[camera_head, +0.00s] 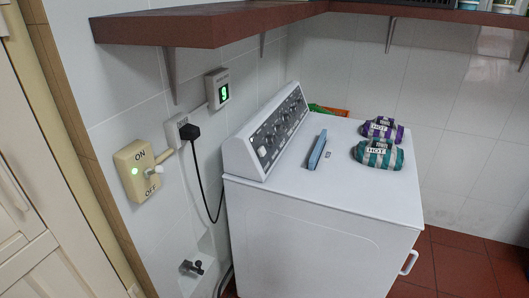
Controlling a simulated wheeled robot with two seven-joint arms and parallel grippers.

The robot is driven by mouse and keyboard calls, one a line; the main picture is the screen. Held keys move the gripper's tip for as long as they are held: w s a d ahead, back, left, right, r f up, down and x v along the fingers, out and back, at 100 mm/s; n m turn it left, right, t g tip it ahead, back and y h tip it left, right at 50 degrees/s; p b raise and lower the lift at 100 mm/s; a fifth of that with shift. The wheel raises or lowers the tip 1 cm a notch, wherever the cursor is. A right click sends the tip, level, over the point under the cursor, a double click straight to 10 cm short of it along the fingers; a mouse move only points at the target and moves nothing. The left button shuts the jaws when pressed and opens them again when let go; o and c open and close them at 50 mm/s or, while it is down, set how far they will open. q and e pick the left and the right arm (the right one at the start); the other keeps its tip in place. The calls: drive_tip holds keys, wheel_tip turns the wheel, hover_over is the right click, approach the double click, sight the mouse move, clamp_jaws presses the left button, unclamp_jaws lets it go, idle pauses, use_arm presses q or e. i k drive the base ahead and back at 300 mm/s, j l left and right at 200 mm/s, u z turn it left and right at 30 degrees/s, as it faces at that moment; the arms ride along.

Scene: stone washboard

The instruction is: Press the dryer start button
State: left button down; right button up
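The white machine (310,215), a top-lidded appliance that may be the dryer, stands against the tiled left wall. Its raised control panel (272,132) runs along the wall side, with several dark and light round controls. A pale round knob or button (262,151) shows at the panel's near end. The controls are too small to read, so I cannot tell which is the start button. Neither of my grippers is in view.
A black plug (189,131) sits in the wall socket. A blue object (318,150) and two wrapped packs (379,154) lie on the machine. A brown shelf (205,24) overhangs it.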

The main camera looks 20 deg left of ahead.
sight(261, 150)
drive_tip(key=i+l+u, duration=0.1)
drive_tip(key=l, duration=0.35)
drive_tip(key=i+l+u, duration=0.1)
drive_tip(key=i+l, duration=0.15)
drive_tip(key=l, duration=0.15)
drive_tip(key=i+l+u, duration=0.1)
drive_tip(key=l, duration=0.35)
drive_tip(key=i+l+u, duration=0.1)
drive_tip(key=l, duration=0.4)
drive_tip(key=i+l, duration=0.2)
drive_tip(key=l, duration=0.25)
drive_tip(key=i+l+u, duration=0.15)
drive_tip(key=l, duration=0.35)
drive_tip(key=i+l+u, duration=0.1)
drive_tip(key=l, duration=0.35)
